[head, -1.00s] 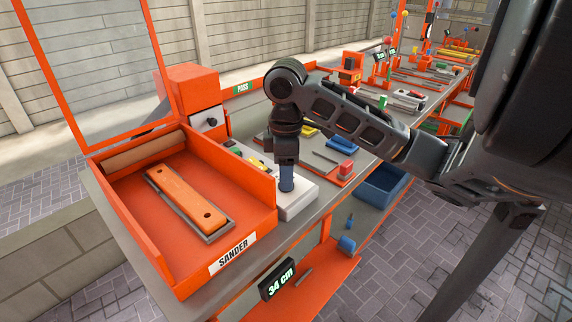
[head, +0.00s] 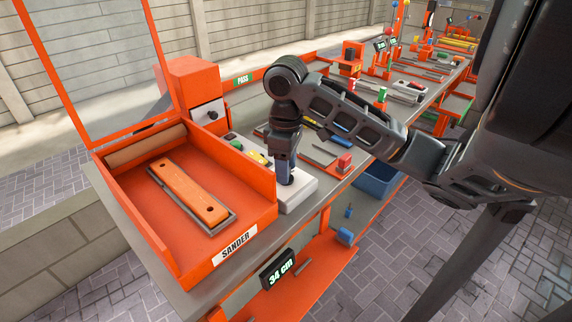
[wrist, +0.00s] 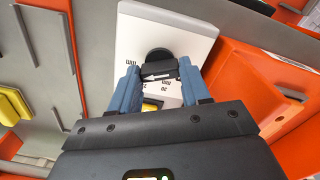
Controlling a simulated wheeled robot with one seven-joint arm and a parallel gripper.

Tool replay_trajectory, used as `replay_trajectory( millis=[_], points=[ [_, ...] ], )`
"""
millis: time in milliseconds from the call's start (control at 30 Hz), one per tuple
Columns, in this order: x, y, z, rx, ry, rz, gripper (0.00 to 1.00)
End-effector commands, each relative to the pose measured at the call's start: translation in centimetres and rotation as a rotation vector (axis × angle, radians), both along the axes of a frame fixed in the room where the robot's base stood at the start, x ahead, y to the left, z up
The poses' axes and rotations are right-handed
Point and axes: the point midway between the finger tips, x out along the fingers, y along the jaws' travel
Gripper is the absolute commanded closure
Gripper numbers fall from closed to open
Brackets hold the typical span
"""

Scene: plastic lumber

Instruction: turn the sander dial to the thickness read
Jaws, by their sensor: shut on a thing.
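A black dial (wrist: 158,60) with a white arrow stands on a white box (wrist: 150,22) with "mm" and number marks, partly hidden by my gripper. My gripper (wrist: 158,74) is shut on the dial, one blue finger on each side. In the head view my gripper (head: 286,174) points down onto the white box (head: 299,193), hiding the dial. The sander (head: 160,238) is an orange open-topped box on the left with a raised clear lid (head: 85,65). An orange plank (head: 190,190) with two holes lies inside it. A display (head: 278,275) below reads 34 cm.
The sander's wall stands close beside my gripper. An orange housing with a black knob (head: 208,113) and a green PASS sign (head: 243,80) stand behind. A flat tray with a red block (head: 344,163) is to the right; a blue bin (head: 378,183) is lower.

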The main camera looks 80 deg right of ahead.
Motion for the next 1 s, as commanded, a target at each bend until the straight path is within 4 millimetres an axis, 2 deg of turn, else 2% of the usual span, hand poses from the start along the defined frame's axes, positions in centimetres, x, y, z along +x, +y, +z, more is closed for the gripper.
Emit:
replay_trajectory(
  millis=[100,133,367,667,767,1000],
  points=[
    [0.0,0.0,0.1,-0.002,-0.003,0.000,0.84],
    [0.0,0.0,0.1,-0.002,-0.003,0.000,0.51],
    [0.0,0.0,0.0,-0.001,-0.001,0.001,0.29],
    [0.0,0.0,0.3,-0.002,-0.001,0.002,0.28],
    [0.0,-0.1,1.3,-0.004,0.000,0.004,0.28],
    [0.0,-0.1,5.1,-0.006,0.001,0.004,0.28]
  ],
)
